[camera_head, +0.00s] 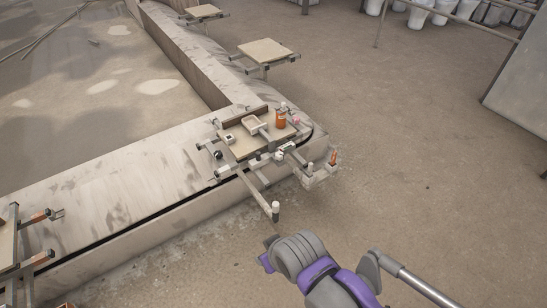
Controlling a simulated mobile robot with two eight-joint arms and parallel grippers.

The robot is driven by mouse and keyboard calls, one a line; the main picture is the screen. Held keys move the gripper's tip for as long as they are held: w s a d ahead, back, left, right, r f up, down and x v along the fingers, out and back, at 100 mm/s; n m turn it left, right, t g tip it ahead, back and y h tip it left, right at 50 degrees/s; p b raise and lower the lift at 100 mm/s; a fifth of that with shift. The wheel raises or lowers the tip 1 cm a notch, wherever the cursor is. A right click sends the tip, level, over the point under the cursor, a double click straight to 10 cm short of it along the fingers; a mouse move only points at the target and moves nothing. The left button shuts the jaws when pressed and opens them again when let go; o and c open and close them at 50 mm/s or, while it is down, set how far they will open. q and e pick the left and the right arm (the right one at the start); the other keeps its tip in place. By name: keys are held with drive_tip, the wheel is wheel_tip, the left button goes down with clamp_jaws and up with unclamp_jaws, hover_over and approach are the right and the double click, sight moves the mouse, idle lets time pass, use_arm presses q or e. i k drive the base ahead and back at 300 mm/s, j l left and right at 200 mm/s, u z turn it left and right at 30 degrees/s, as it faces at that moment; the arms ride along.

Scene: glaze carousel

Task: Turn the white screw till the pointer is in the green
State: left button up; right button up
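A carriage (241,149) with a beige board stands on the concrete track in the middle of the head view. Several small pale parts sit along its near side. A white upright piece (276,206) tops the end of a bar reaching toward me. I cannot tell which pale part is the white screw. The pointer and any green zone are too small to make out. My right gripper (267,252) is at the lower middle, below and apart from that bar end. Its fingers are partly hidden, and I see nothing held. My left gripper is out of view.
An orange bottle (280,118), a shallow tray (255,125) and a small white box (229,138) are on the board. Other carriages stand at the lower left and along the track behind. White buckets (442,9) line the back.

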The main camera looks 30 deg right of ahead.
sight(279, 155)
drive_tip(key=z, duration=1.25)
drive_tip(key=i+z, duration=0.25)
drive_tip(key=i, duration=0.2)
drive_tip(key=i+j+z, duration=0.25)
drive_tip(key=i, duration=0.2)
drive_tip(key=i+j+z, duration=0.1)
drive_tip(key=i+z, duration=0.15)
drive_tip(key=i, duration=0.2)
